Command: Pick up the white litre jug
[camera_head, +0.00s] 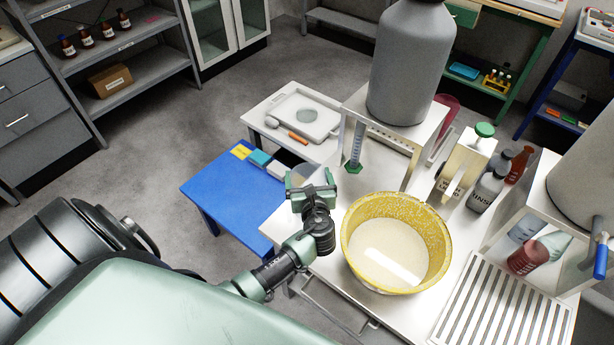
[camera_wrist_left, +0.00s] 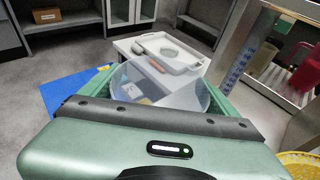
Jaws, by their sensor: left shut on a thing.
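A translucent whitish vessel that appears to be the litre jug (camera_wrist_left: 158,88) sits between the green fingers of my left gripper (camera_wrist_left: 158,100) in the left wrist view. The gripper is shut on it. In the head view my left gripper (camera_head: 311,182) is over the front left corner of the white bench, left of the yellow basin. There the jug is mostly hidden by the gripper and hard to make out against the bench. I cannot tell whether its base touches the bench. My right gripper is not in view.
A yellow speckled basin (camera_head: 396,245) of pale liquid stands close right of the gripper. Bottles (camera_head: 487,188) and a slatted rack (camera_head: 500,305) are at right. A blue table (camera_head: 232,190) adjoins at left.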

